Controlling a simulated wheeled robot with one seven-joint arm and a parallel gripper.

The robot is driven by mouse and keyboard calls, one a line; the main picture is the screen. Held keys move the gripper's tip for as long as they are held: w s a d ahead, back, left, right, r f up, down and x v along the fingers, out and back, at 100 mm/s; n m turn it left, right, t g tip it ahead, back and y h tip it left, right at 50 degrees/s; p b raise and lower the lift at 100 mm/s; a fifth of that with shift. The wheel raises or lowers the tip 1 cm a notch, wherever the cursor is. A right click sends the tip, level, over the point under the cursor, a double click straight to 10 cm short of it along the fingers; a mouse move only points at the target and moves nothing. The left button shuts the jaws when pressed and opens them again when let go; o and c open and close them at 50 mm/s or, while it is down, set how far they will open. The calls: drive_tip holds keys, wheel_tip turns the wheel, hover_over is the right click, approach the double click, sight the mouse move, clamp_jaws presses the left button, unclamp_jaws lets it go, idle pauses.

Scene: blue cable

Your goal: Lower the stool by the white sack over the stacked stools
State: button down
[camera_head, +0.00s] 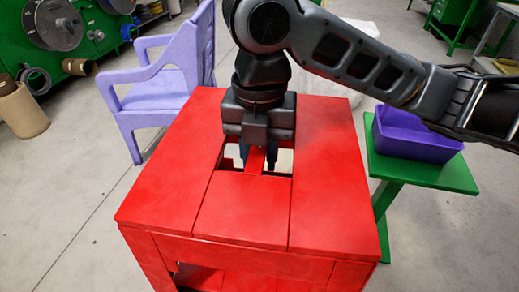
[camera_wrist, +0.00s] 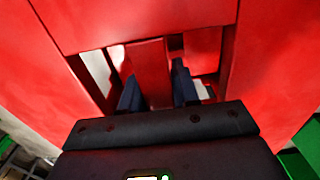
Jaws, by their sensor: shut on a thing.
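A red stool (camera_head: 330,180) with a square top fills the middle of the head view. Its top has an opening crossed by a narrow red bar. My gripper (camera_head: 257,157) points down into this opening and is shut on the bar. In the wrist view the two dark fingers of my gripper (camera_wrist: 155,88) stand on either side of the bar, and the red stool (camera_wrist: 280,45) fills most of the picture. A white shape (camera_head: 352,98), perhaps the sack, shows partly behind the stool and my arm. I cannot make out separate stacked stools; the stool's lower part is cut off.
A lilac armchair (camera_head: 165,85) stands behind the stool at left. A green table (camera_head: 450,178) with a purple bin (camera_head: 415,140) stands close at right. A brown cylinder (camera_head: 22,112) and green machinery (camera_head: 85,65) are at far left. Bare concrete floor (camera_head: 60,200) lies at left.

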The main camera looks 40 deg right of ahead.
wheel_tip(320, 180, down, 10)
drive_tip(key=b, duration=0.8)
drive_tip(key=shift+f, duration=0.2)
idle(0.6)
drive_tip(key=shift+f+b, duration=1.85)
drive_tip(key=shift+f, duration=0.35)
drive_tip(key=c, duration=0.8)
unclamp_jaws()
drive_tip(key=shift+o, duration=0.2)
wheel_tip(320, 180, up, 8)
drive_tip(key=p, duration=0.3)
